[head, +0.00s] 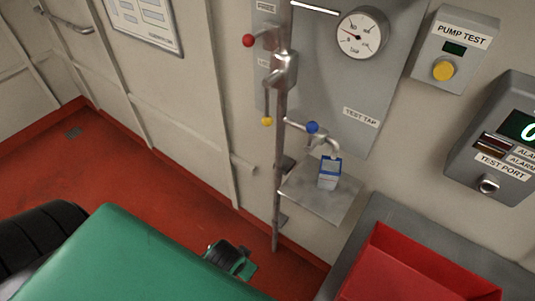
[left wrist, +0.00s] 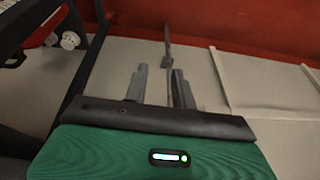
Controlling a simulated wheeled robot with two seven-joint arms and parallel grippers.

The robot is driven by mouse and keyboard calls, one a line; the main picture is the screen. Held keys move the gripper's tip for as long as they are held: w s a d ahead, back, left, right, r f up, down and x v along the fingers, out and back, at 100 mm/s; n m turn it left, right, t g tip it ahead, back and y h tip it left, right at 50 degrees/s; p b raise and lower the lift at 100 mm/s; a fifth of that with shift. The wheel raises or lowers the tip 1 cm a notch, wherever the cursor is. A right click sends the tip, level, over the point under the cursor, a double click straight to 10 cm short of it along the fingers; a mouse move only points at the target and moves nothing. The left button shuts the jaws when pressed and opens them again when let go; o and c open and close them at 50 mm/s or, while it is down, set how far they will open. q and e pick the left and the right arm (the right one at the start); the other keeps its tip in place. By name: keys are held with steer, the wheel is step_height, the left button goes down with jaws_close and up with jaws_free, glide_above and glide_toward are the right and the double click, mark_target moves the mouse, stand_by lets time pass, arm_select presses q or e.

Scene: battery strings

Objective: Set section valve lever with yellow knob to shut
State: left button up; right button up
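The section valve lever with the yellow knob (head: 267,121) is in the head view, on the upright pipe left of the grey panel. The lever hangs down from the valve body, with the knob at its lower end. It is apart from any gripper. My left gripper (left wrist: 160,70) shows in the left wrist view with its two fingers spread and no object seen held between them. A thin upright pipe (left wrist: 168,45) shows beyond the fingers. I cannot make out the yellow knob in that view. My right gripper is in neither view.
A red-knobbed lever (head: 248,40) points left above the yellow one. A blue-knobbed test tap (head: 312,127) sits below right, over a shelf (head: 305,198) with a small blue-grey device (head: 329,173). A red bin (head: 415,270) stands at lower right. A gauge (head: 362,34) is above.

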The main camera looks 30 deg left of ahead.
arm_select(q)
steer(key=w+r+n+t+y, duration=0.15)
steer(key=w+r, duration=0.25)
steer(key=r, duration=0.7)
steer(key=n+t+y, duration=0.6)
steer(key=t, duration=0.5)
glide_toward(267, 105)
steer(key=shift+m, duration=0.25)
steer(key=p+x, duration=0.6)
steer(key=x, duration=0.3)
steer(key=shift+w+a+r, duration=0.1)
steer(key=shift+w+r, duration=0.1)
steer(key=shift+w+a+f, duration=0.15)
steer(key=shift+w+a, duration=0.05)
steer(key=shift+w, duration=0.35)
jaws_close()
